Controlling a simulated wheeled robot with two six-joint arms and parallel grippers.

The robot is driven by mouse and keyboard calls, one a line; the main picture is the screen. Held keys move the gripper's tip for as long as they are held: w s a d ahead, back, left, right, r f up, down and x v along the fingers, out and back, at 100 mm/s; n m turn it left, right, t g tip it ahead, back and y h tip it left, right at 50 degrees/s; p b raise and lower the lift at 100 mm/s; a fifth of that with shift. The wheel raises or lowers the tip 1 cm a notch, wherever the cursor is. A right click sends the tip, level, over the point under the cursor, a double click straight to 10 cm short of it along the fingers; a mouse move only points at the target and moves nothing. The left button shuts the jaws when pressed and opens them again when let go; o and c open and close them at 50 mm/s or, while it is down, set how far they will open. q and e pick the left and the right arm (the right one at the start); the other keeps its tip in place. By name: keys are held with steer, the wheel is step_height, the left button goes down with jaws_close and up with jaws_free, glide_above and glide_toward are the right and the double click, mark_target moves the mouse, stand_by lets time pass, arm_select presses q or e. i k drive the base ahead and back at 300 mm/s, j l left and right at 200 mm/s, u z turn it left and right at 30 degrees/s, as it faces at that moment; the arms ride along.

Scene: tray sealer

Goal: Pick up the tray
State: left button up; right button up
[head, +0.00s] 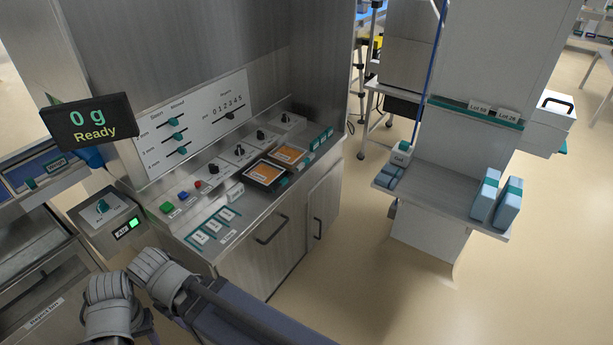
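No tray stands out clearly in the head view. Two dark-rimmed flat rectangles with orange faces, a nearer one (265,173) and a farther one (289,154), are on the machine's sloping steel ledge; I cannot tell whether they are trays or panels. Grey arm parts of mine show at the lower left, but no fingertips of either gripper can be made out.
A display (90,122) reads "0 g Ready". A steel machine has a control panel (195,125), buttons and cabinet doors (270,245). A shelf (435,192) at right holds blue-grey packs (509,203). Open floor (370,270) lies between machine and shelf.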

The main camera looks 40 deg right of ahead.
mark_target(267, 178)
steer(key=z, duration=1.15)
steer(key=i+j+z, duration=0.1)
steer(key=i+z, duration=0.25)
steer(key=i+j+z, duration=0.35)
steer(key=i, duration=0.25)
steer(key=l, duration=0.1)
